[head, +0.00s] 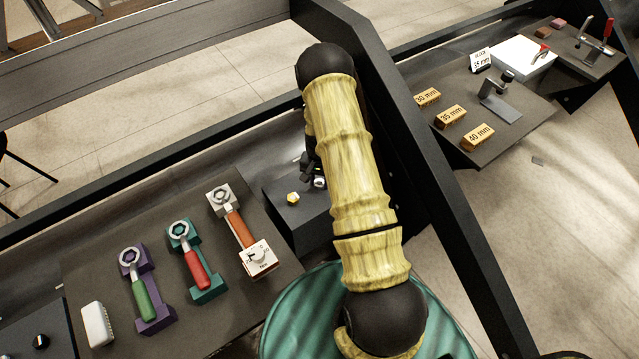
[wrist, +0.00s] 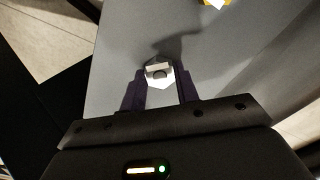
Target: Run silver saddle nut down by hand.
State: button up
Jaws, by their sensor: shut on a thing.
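The silver saddle nut (wrist: 159,70) is between the two dark fingers of my gripper (wrist: 160,86) in the wrist view, with a round opening or stud end showing in its middle. My gripper is shut on it, just above a grey surface. In the head view a small silver part (head: 319,183) shows beside my arm on the dark block (head: 290,218), and my arm hides most of the gripper. I cannot tell how far down the nut sits. A yellow nut (head: 292,198) is on the same block, apart from the gripper; it also shows in the wrist view (wrist: 214,3).
To the left, a dark board holds a green-handled wrench (head: 142,300), a red-handled one (head: 195,270) and an orange-handled one (head: 239,228). A teal round top (head: 290,310) lies below my arm. A dark beam (head: 440,190) runs right of it. Wooden millimetre blocks (head: 450,117) stand beyond.

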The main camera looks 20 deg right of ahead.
jog(key=m, duration=0.8)
jog(key=shift+p, duration=0.4)
jog(key=o, duration=0.8)
jog(key=n, duration=0.3)
jog(key=shift+f+n+b, duration=0.1)
jog(key=shift+n+b, duration=0.3)
jog(key=n, duration=0.4)
jog(key=shift+n, duration=0.4)
jog(key=n, duration=0.3)
